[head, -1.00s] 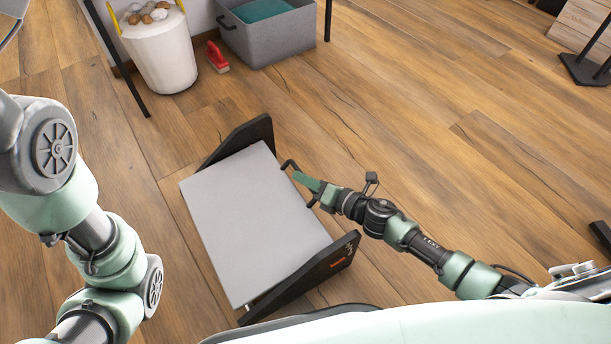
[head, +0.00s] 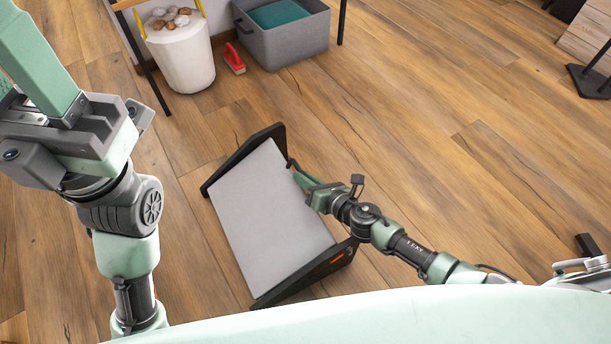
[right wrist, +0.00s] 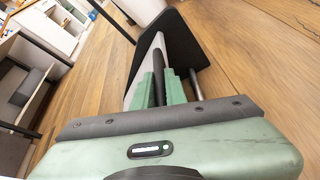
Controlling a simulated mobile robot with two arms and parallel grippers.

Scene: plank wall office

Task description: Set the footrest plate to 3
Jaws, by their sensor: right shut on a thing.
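The footrest plate (head: 270,215) is a flat grey panel between two black end panels (head: 243,158) on the floor, in the middle of the head view. My right gripper (head: 299,175) is at its right edge. In the right wrist view, the green fingers (right wrist: 158,82) are shut on a dark bar along the edge of the pale plate (right wrist: 146,58). A metal rod (right wrist: 196,85) shows just right of the fingers. My left arm's end is high at the left of the head view, away from the footrest, its tips cut off by the frame. I see no readable setting marks.
A white bin (head: 180,58) with brown and white lumps, a red brush (head: 234,58) and a grey fabric box (head: 287,38) stand behind the footrest. A black stand base (head: 590,82) is at the far right.

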